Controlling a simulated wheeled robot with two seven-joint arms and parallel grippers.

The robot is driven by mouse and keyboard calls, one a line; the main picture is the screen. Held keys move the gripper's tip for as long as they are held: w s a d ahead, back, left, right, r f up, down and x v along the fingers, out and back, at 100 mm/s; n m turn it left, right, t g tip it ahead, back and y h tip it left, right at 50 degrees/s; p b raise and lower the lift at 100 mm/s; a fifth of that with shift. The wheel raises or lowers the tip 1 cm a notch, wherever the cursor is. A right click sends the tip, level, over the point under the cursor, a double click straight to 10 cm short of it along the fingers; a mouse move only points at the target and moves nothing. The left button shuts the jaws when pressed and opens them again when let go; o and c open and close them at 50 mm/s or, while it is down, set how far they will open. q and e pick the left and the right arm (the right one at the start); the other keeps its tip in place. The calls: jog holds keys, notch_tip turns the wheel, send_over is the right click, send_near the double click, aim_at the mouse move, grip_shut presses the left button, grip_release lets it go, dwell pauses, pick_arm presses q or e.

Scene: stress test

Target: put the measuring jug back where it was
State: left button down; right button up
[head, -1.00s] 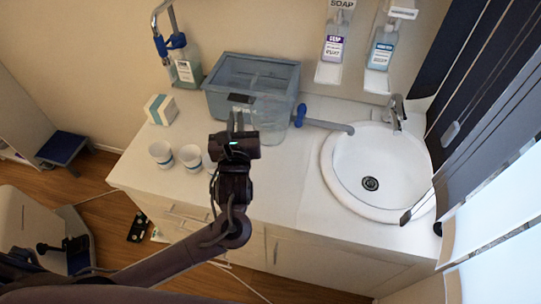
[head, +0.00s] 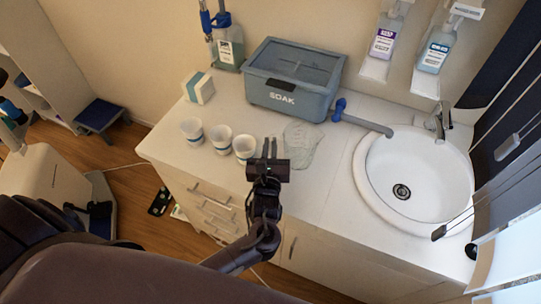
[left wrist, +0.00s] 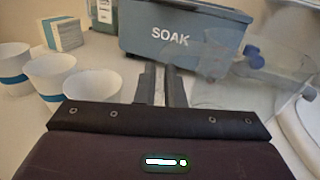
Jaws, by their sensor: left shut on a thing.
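The clear measuring jug (head: 300,146) is over the white counter, in front of the soak tub and just right of my left gripper. In the left wrist view the see-through jug (left wrist: 225,92) shows right of the fingers and overlaps the tub's right side. My left gripper (head: 269,148) is shut on the jug; its two fingers (left wrist: 166,84) are close together in the left wrist view. The exact grip point is hard to make out. I cannot tell whether the jug's base touches the counter. My right gripper is not in view.
Three white cups with blue bands (head: 221,139) stand left of my gripper. The sink (head: 417,178) is at right. Bare counter lies between.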

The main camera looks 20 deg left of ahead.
pick_arm(q)
jog(key=shift+f, duration=2)
jog(key=shift+f, duration=0.15)
jog(key=c, duration=1.5)
grip_release()
jog(key=shift+c, duration=0.2)
jog(key=shift+r, duration=0.2)
jog(key=b+v, duration=0.1)
jog(key=v, duration=0.9)
jog(key=shift+s+d+f+b, duration=0.15)
jog(key=shift+s+b, duration=0.1)
jog(key=shift+b, duration=0.1)
jog(key=shift+s+d, duration=0.25)
jog(key=shift+s, duration=0.45)
